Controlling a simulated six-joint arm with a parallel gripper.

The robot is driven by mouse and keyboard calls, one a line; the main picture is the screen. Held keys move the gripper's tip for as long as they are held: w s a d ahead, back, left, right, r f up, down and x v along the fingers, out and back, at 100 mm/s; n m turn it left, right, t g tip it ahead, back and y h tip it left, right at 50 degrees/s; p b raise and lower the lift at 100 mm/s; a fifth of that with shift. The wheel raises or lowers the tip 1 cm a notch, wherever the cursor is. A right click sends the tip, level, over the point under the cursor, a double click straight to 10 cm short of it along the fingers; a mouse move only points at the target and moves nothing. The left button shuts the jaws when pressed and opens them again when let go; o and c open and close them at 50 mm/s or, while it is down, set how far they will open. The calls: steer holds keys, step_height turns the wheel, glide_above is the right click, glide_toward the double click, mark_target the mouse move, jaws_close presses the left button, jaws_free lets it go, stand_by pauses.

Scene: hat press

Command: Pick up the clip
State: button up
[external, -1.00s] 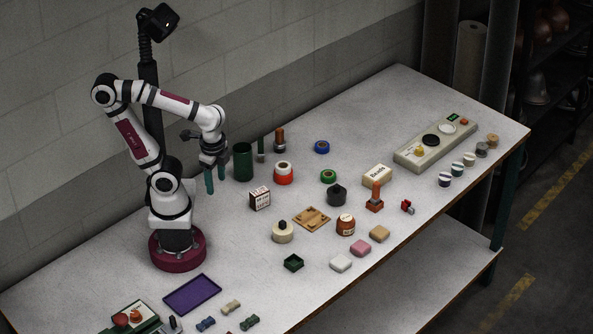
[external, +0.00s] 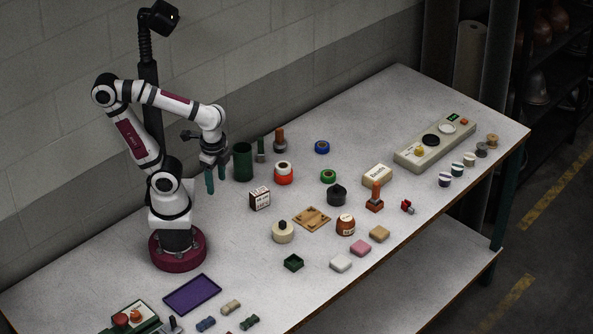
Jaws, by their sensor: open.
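My gripper (external: 216,179) has teal fingers pointing down, apart and empty, above the table left of the dark green cup. I cannot tell for sure which thing is the clip. A small red and grey piece (external: 407,206) lies near the table's right front edge, far from my gripper. Small beige (external: 230,307), blue (external: 206,324) and green (external: 249,322) pieces lie at the front left, below the purple tray. They are too small to make out in detail.
The dark green cup (external: 243,161) stands close to my gripper. The purple tray (external: 192,293) lies front left; a grey panel (external: 435,144) is at the back right.

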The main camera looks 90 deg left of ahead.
mark_target(406, 206)
stand_by(0.3)
